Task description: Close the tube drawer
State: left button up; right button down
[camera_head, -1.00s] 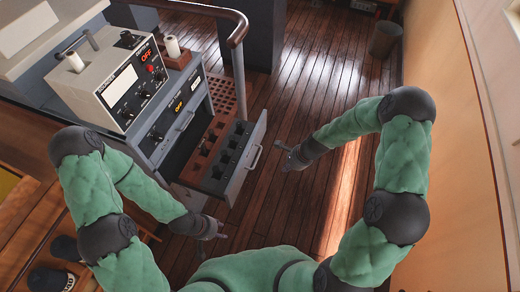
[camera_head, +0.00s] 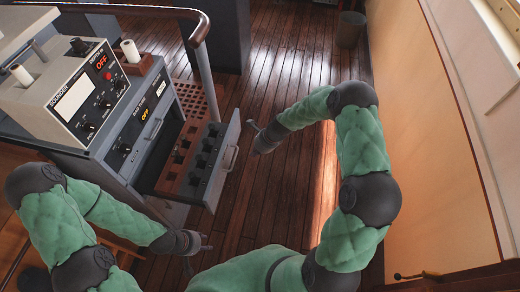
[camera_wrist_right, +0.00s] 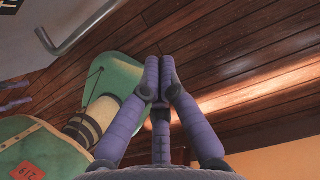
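The tube drawer is pulled out of the grey console (camera_head: 150,110). Its grey front panel (camera_head: 220,172) carries a metal handle (camera_head: 231,158), and several dark round pieces (camera_head: 203,162) sit inside. My right gripper (camera_head: 254,137) is empty, just right of the front panel and apart from it. In the right wrist view two fingers (camera_wrist_right: 160,68) lie side by side with tips close; whether the third closes against them is unclear. A grey panel with a handle (camera_wrist_right: 62,40) shows at its upper left. My left gripper (camera_head: 204,248) is low, below the drawer, with nothing visible in it; its fingers are too small to judge.
A sounder box (camera_head: 75,95) and a white roll (camera_head: 130,51) stand on the console. A curved rail (camera_head: 150,10) runs behind it. The wooden floor (camera_head: 275,70) right of the drawer is clear. An orange wall (camera_head: 420,150) bounds the right side, and a bin (camera_head: 350,29) stands far back.

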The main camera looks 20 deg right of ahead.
pick_arm(q)
jog(key=shift+f+b, duration=0.3)
jog(key=shift+f, duration=0.25)
pick_arm(e)
jog(key=shift+w+a+r, duration=0.1)
jog(key=shift+w+a, duration=0.5)
jog(key=shift+a, duration=0.3)
jog(key=shift+w+a+r, duration=0.1)
jog(key=shift+w+a, duration=0.45)
jog(key=shift+a, duration=0.3)
pick_arm(q)
jog(key=shift+r, duration=0.1)
pick_arm(e)
jog(key=shift+a, duration=0.1)
